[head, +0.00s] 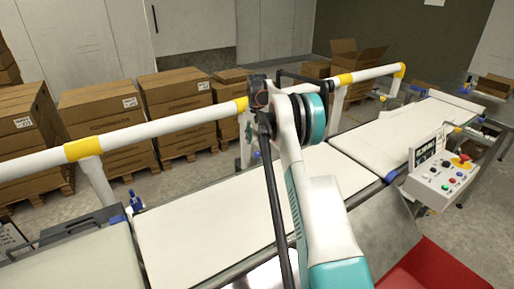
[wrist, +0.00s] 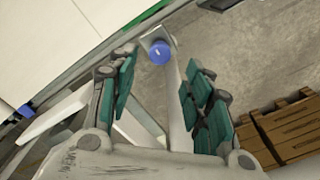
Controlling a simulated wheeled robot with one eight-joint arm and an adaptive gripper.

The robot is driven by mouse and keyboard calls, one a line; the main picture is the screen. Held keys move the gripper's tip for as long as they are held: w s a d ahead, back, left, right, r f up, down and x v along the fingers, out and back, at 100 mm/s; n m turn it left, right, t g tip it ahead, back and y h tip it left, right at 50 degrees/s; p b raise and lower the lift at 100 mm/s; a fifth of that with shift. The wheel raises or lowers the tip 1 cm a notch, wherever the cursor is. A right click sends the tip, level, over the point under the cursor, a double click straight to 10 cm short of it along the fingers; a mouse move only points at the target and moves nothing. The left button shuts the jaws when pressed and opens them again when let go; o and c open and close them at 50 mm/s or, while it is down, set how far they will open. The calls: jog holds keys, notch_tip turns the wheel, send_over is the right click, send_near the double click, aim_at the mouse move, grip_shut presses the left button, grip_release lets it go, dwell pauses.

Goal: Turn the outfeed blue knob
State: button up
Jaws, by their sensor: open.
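A round blue knob (wrist: 160,52) on a pale metal bracket shows in the wrist view, under the edge of a white belt. My gripper (wrist: 162,60) is open, its teal-padded fingers on either side of the picture. The knob lies in line with the gap between the fingertips, with nothing gripped; whether it is level with the tips or beyond them I cannot tell.
White belts (head: 215,225) run across the head view, with a white and yellow guard rail (head: 170,127) above them. A control box with buttons (head: 442,180) stands at right. Cartons on pallets (head: 105,112) line the far side. Wooden pallets (wrist: 290,128) lie at right in the wrist view.

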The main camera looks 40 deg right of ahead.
aim_at(257, 152)
notch_tip(257, 152, up, 6)
jog(key=shift+f, duration=0.25)
notch_tip(257, 152, down, 12)
dwell(1.2)
jog(key=c, duration=1.1)
